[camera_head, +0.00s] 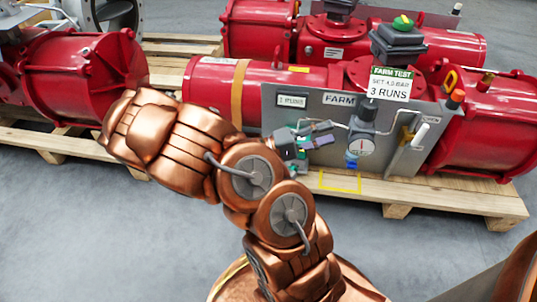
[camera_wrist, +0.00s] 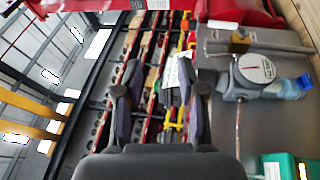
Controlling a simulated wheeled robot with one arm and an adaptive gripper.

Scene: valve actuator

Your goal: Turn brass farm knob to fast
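My gripper (camera_head: 326,134) is in front of the grey FARM panel (camera_head: 275,122), left of the pressure gauge (camera_head: 361,147). In the wrist view my gripper (camera_wrist: 160,78) has its two fingers apart, with nothing held between them. The gauge (camera_wrist: 257,68) lies to the right of the fingers there. A small brass-coloured piece (camera_wrist: 240,40) sits on the panel beyond the gauge; it also shows right of the gauge in the head view (camera_head: 407,133). I cannot tell whether it is the farm knob. No fast marking is readable. My gripper and forearm hide part of the panel.
Red actuators (camera_head: 485,110) rest on wooden pallets (camera_head: 455,200). A sign reading FARM TEST, 3 RUNS (camera_head: 390,84) stands above the gauge. The grey floor (camera_head: 420,255) in front is clear.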

